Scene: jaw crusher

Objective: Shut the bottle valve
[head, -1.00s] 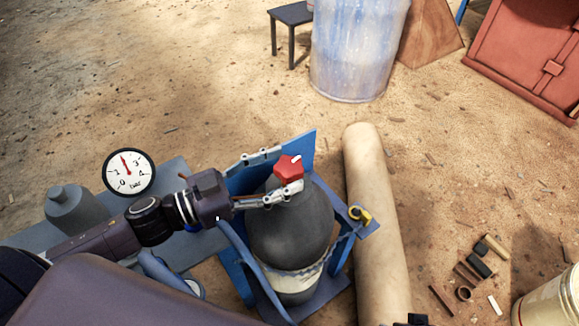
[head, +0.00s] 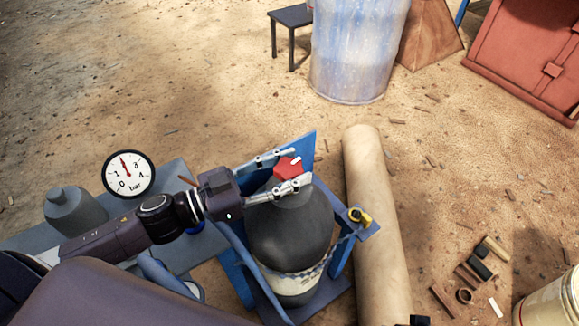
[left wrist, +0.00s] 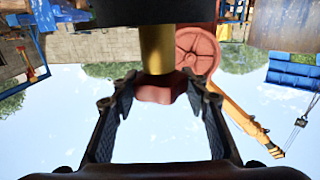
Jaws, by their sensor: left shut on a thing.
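The bottle (head: 290,235) is dark grey with a pale band. It stands upright in a blue frame (head: 308,150). Its valve has a red knob (head: 286,168) on top, with a small white mark. My left gripper (head: 302,168) comes in from the left and is shut on the red knob, one finger on each side. In the left wrist view the red knob (left wrist: 156,90) sits between the fingertips, with a brass-coloured stem (left wrist: 157,48) beside it. The fingers hide part of the knob's sides. My right gripper is not seen.
A round gauge (head: 128,174) marked bar shows left of the arm, its red needle between 1 and 3. A yellow-handled fitting (head: 360,215) is on the frame's right. A thick pale roll (head: 372,200) lies close right. A blue-white barrel (head: 360,50) stands behind on open sand.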

